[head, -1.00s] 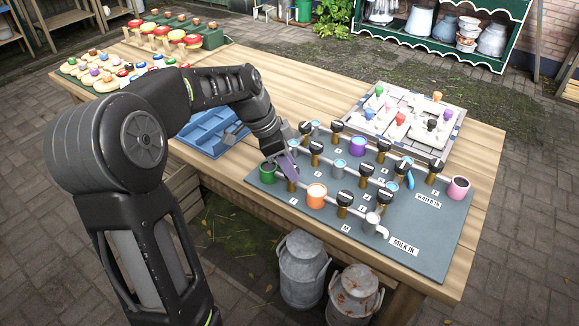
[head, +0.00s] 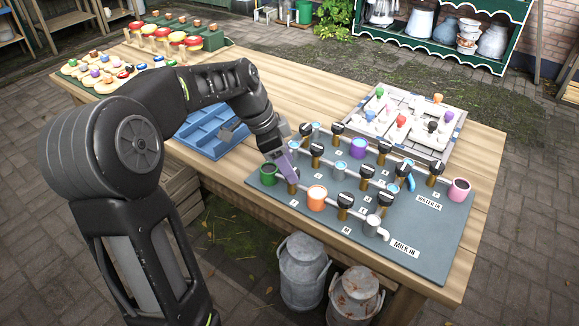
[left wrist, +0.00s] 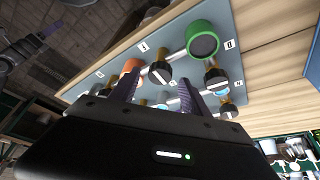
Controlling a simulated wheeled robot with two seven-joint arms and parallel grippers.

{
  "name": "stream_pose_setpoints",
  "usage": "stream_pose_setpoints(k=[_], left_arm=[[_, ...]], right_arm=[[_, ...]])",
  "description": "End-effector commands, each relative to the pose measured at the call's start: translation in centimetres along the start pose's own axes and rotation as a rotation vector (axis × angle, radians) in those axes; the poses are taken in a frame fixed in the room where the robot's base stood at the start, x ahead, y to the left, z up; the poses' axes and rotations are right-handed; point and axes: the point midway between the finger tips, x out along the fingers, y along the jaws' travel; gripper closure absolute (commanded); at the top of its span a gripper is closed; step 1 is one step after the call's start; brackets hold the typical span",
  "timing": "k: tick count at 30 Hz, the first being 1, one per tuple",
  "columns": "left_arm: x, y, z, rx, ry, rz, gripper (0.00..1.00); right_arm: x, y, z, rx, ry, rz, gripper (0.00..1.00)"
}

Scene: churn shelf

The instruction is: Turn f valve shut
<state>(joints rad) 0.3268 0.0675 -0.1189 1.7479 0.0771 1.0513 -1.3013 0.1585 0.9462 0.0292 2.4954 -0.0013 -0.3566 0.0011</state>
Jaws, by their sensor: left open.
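The valve board (head: 415,225) is a dark panel with pipes, coloured cups and several black-handled brass valves. Its small letter tags are too blurred for me to tell which valve is f. My left gripper (head: 284,160) is open over the board's left end, near the green cup (head: 268,174). Its finger partly hides a valve (head: 292,187) there. In the left wrist view, a black valve handle with a white line (left wrist: 160,74) shows between the gripper's finger directions, beyond the tips. A second handle (left wrist: 215,76) lies right of it. I cannot tell whether anything is touched.
An orange cup (head: 317,198) and a purple cup (head: 358,147) stand among the valves. A blue tray (head: 207,135) lies left of the board, and a light tray with coloured knobs (head: 405,118) behind it. Bare wooden table (head: 300,90) lies at the back.

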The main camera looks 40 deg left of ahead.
Motion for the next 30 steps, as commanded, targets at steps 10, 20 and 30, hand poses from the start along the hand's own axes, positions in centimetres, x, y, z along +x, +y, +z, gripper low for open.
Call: stream_pose_setpoints(k=[10, 20, 30], left_arm=[[-5.4, -0.1, 0.0, 0.000, 0.001, -0.004, 0.45], [-6.3, 0.0, 0.0, 0.000, 0.000, -0.001, 0.45], [-6.2, 0.0, 0.0, 0.000, 0.000, -0.001, 0.45]], right_arm=[[0.3, 0.1, 0.0, 0.000, 0.000, 0.000, 0.64], [0.3, 0.1, 0.0, 0.000, 0.000, 0.000, 0.64], [0.3, 0.1, 0.0, 0.000, 0.000, 0.000, 0.64]])
